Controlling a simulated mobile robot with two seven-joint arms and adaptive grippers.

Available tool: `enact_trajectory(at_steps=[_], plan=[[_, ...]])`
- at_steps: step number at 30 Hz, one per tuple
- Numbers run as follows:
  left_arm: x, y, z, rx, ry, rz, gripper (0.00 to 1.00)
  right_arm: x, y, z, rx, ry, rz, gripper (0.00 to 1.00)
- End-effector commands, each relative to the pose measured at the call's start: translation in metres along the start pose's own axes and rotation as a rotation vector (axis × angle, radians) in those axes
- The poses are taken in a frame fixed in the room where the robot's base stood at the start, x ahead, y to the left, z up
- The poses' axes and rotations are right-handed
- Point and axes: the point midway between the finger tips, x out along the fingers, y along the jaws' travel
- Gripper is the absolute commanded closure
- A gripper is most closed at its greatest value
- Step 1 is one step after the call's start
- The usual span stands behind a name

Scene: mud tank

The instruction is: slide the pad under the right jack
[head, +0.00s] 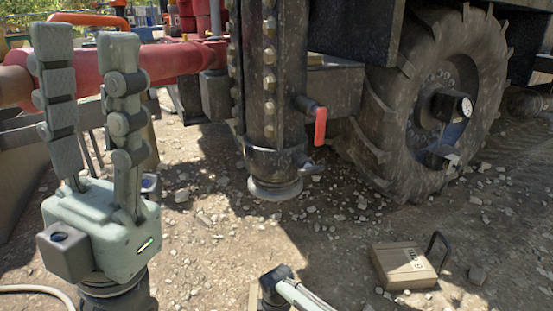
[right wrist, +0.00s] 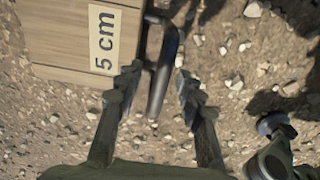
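A wooden pad (right wrist: 60,48) labelled "5 cm" with a dark bar handle (right wrist: 160,85) lies on the ground in the right wrist view. My right gripper (right wrist: 158,80) is open, its fingertips on either side of the handle; I cannot tell whether they touch it. In the head view a jack (head: 270,80), a dark bolted column with a round foot (head: 275,188), stands beside the wheel. I cannot tell whether its foot touches the ground. My left gripper (head: 86,55) is open and empty, raised at the left, well away from the jack.
A red pipe (head: 180,60) runs behind. The stony ground before the jack is mostly free.

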Motion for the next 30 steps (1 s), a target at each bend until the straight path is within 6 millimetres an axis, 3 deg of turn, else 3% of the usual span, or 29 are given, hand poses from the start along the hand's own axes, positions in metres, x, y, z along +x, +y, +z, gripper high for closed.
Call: enact_trajectory(at_steps=[1, 9, 14, 15, 20, 26, 30], plan=[[-0.0001, 0.0000, 0.0000, 0.000, 0.000, 0.000, 0.60, -0.0001, 0.0000, 0.0000, 0.000, 0.000, 0.000, 0.68], [-0.0001, 0.0000, 0.0001, 0.000, 0.000, 0.000, 0.60, -0.0001, 0.0000, 0.0002, 0.000, 0.000, 0.000, 1.00], [-0.0001, -0.0001, 0.0002, 0.000, -0.001, 0.000, 0.60, -0.0001, 0.0000, 0.0003, 0.000, -0.001, 0.000, 1.00], [0.0002, -0.0002, 0.0002, 0.000, -0.001, 0.000, 0.60, -0.0028, 0.0027, -0.0012, -0.001, 0.002, 0.007, 0.85], [0.0001, -0.0002, 0.0004, 0.001, -0.001, 0.000, 0.60, -0.0019, 0.0018, -0.0007, -0.001, 0.001, 0.004, 0.65], [-0.0001, -0.0002, 0.0005, 0.001, -0.001, 0.000, 0.60, -0.0009, 0.0008, -0.0002, 0.000, 0.000, 0.002, 0.63], [-0.0004, -0.0002, 0.0005, 0.001, -0.001, 0.000, 0.60, 0.0018, -0.0018, 0.0014, 0.001, -0.003, -0.005, 0.49]])
